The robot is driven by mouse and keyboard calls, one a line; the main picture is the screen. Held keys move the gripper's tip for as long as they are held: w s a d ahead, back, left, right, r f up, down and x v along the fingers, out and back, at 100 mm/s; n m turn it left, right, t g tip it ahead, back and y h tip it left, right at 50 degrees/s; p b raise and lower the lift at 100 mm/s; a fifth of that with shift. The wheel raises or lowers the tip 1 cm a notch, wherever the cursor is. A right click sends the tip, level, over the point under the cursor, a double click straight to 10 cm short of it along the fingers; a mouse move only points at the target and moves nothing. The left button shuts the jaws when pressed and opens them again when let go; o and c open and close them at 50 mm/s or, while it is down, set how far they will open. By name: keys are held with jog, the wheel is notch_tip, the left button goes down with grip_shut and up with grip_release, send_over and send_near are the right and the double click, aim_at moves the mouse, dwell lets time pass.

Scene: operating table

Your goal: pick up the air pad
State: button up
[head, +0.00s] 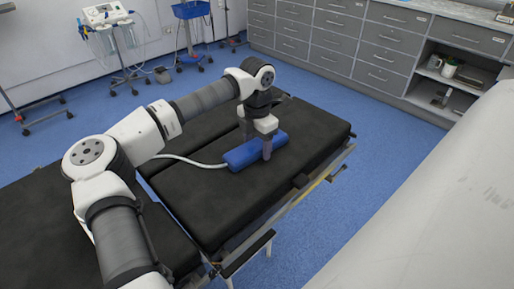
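The air pad (238,158) is a blue, block-shaped cushion with a white tube leaving its left end. It lies on the black top of the operating table (195,205). My gripper (257,146) points down over the pad's middle. Its fingers are apart, one on the near side of the pad and one on the far side. The far fingertip is hidden behind the pad. I cannot tell whether the fingers touch or press the pad, and no lift off the table is visible.
The white tube (190,160) runs left across the table and passes behind my arm. A metal rail (285,210) lines the table's near right edge. Wheeled stands (120,60) stand at the back left. Grey drawer cabinets (385,55) line the back right. Blue floor lies free between.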

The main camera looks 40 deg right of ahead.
jog(key=c, duration=0.7)
jog(key=shift+r, duration=0.2)
